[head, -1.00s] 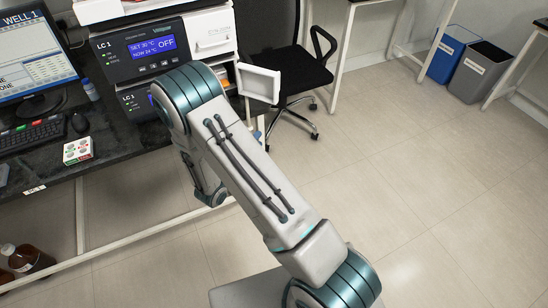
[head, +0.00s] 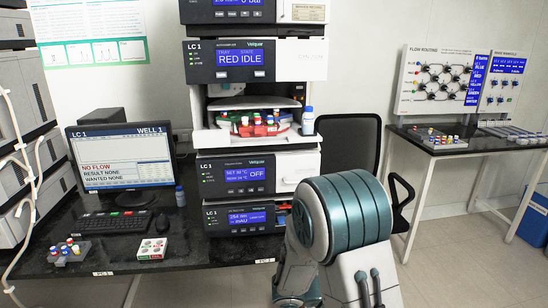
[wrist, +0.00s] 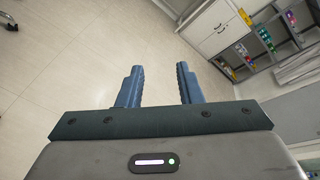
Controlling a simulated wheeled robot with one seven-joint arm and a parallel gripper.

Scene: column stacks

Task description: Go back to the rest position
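My gripper (wrist: 160,85) shows in the wrist view with its two blue fingers apart and nothing between them. It hangs over bare floor (wrist: 75,60). The gripper does not show in the head view. There, only my arm's white and teal links stand at the lower middle right, in front of the LC 1 stack (head: 250,165) and the bench.
The black bench (head: 105,262) holds a monitor (head: 122,158), a keyboard (head: 117,222), a vial rack (head: 68,252) and a small white tray (head: 152,249). A black chair (head: 352,145) stands behind my arm. In the wrist view, a shelf unit (wrist: 262,40) is at upper right.

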